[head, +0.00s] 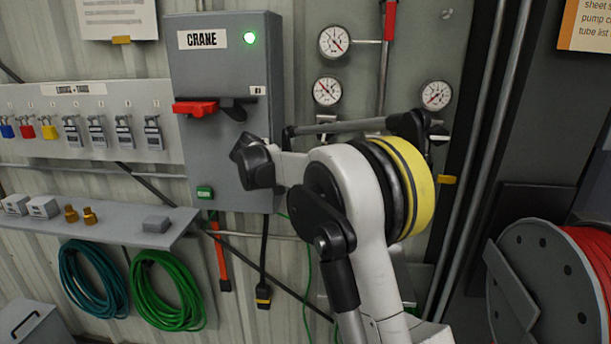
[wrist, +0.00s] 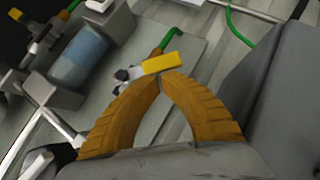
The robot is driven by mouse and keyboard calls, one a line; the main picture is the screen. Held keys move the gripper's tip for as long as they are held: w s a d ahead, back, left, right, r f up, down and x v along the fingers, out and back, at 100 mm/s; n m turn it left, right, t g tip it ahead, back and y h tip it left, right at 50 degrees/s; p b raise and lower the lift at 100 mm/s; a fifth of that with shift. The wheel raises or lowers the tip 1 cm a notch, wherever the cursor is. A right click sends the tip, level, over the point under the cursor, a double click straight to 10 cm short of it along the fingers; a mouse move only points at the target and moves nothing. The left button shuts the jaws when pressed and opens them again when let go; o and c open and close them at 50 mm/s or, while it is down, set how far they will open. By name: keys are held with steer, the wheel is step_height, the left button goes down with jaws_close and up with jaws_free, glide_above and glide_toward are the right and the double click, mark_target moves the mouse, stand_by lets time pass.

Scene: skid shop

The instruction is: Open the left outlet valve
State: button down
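In the wrist view, a small valve with a yellow lever (wrist: 162,63) sits on a pale metal body, with a green hose or pipe beside it. The two ribbed orange fingers of my gripper (wrist: 161,77) arch together and their tips meet just in front of the lever. I see nothing clearly held between them, and whether the tips touch the lever is unclear. A second yellow part (wrist: 17,15) shows at the upper left, near another green hose. In the head view my arm covers the valve area and my gripper is hidden.
In the wrist view, a blue-grey cylinder (wrist: 82,58) stands left of the valve, and a large dark body fills the right side. In the head view, gauges (head: 334,41) hang above my arm, the crane box (head: 225,70) is left, and a hose reel (head: 540,285) is right.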

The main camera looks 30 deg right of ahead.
steer(key=shift+s+d+f+b, duration=0.2)
steer(key=shift+f+b, duration=0.15)
steer(key=shift+f, duration=0.2)
steer(key=shift+s+d+f+b, duration=0.15)
steer(key=shift+f+b, duration=0.15)
steer(key=shift+f, duration=0.2)
steer(key=shift+d+f+n+h+b, duration=0.15)
steer(key=shift+f+n+h+b, duration=0.15)
steer(key=shift+f+h, duration=0.15)
steer(key=shift+s+d, duration=0.2)
steer(key=shift+d, duration=0.05)
steer(key=shift+f, duration=0.1)
